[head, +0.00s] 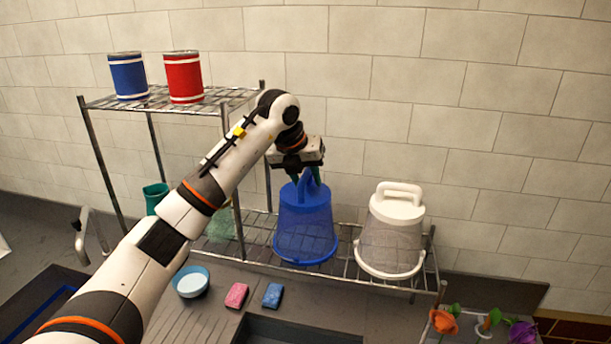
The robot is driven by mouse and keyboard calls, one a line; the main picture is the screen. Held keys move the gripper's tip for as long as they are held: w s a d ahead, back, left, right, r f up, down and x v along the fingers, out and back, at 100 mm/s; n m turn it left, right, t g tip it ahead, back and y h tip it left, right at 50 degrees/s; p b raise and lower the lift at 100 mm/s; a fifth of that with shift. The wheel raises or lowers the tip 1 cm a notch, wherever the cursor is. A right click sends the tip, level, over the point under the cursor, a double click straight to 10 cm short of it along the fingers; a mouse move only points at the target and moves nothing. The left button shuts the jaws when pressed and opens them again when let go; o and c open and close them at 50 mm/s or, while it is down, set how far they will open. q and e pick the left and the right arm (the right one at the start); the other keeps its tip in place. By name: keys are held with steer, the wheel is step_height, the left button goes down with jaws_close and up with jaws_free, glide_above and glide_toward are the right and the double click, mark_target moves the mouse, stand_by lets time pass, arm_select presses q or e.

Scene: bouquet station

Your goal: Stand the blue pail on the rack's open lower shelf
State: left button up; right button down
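The blue pail (305,226) stands upright, or hangs just above, the lower shelf (258,252) of the wire rack; I cannot tell whether its base touches. Its raised blue handle is between the fingers of my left gripper (306,178), which comes down from above and appears shut on it. The lower shelf is the rack's open part, to the right of the taller section. A white pail (391,232) with a white handle stands on the same shelf, right of the blue pail, with a small gap. My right gripper is not in view.
A blue can (128,77) and a red can (184,78) stand on the upper shelf (222,97). A teal vessel (155,196) is partly behind my arm. A bowl (190,281), a pink sponge (236,295) and a blue sponge (272,295) lie in front. Flowers (444,321) are at lower right.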

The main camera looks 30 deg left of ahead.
arm_select(q)
steer(key=shift+r, duration=0.2)
steer(key=shift+s+r+b, duration=0.1)
steer(key=shift+r+b, duration=0.05)
steer(key=shift+b, duration=0.15)
steer(key=b+v, duration=0.4)
steer(key=v, duration=0.7)
steer(key=shift+r, duration=0.25)
